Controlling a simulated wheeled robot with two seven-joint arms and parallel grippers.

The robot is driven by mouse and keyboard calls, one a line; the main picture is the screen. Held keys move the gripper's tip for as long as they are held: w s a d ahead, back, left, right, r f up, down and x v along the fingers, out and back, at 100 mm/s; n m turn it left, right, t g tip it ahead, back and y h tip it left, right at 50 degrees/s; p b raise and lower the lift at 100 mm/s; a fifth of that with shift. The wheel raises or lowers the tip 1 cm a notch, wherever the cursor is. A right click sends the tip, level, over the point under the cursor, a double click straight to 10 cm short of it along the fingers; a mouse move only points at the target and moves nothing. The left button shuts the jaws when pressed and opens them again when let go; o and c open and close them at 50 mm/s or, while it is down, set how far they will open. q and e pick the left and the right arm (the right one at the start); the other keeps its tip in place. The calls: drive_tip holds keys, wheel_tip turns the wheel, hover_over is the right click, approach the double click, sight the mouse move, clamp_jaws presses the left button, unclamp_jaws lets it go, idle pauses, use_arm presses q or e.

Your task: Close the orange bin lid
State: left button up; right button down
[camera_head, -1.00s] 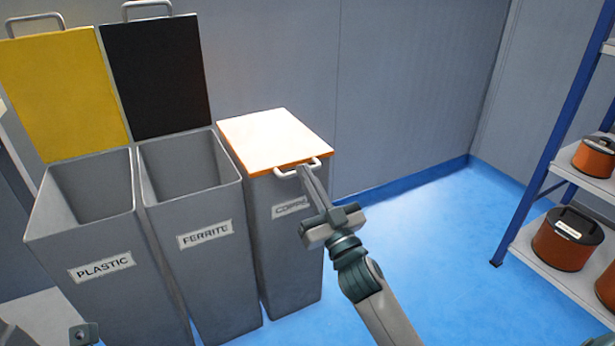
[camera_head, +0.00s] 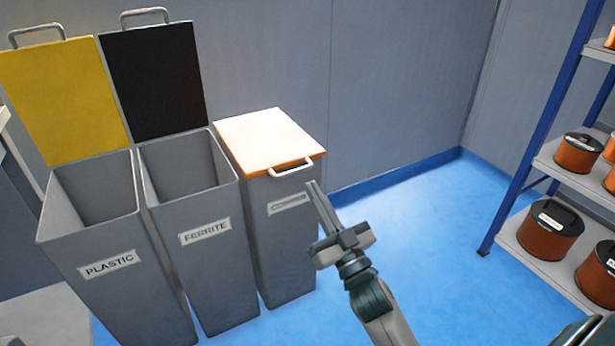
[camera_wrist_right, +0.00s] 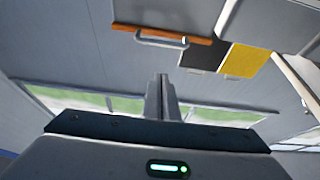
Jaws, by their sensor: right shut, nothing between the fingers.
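The orange lid (camera_head: 270,141) lies flat over the rightmost grey bin (camera_head: 283,238) in the head view, closed, its top washed pale by glare. Its handle (camera_head: 291,170) sticks out at the front edge. In the right wrist view the lid's orange edge (camera_wrist_right: 198,41) and handle (camera_wrist_right: 160,41) show near the top. My right gripper (camera_head: 312,186) is shut and empty, just in front and to the right of the bin, its fingertips apart from the handle and a little below it. In the wrist view its fingers (camera_wrist_right: 162,80) are together. My left gripper is not in view.
The bins marked PLASTIC (camera_head: 110,264) and FERRITE (camera_head: 205,232) stand to the left, with the yellow lid (camera_head: 65,100) and black lid (camera_head: 155,80) raised. A blue-framed shelf (camera_head: 545,130) with copper-coloured coils (camera_head: 548,232) stands at right. Blue floor (camera_head: 420,230) between is clear.

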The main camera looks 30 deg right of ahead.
drive_tip(key=shift+v, duration=1.25)
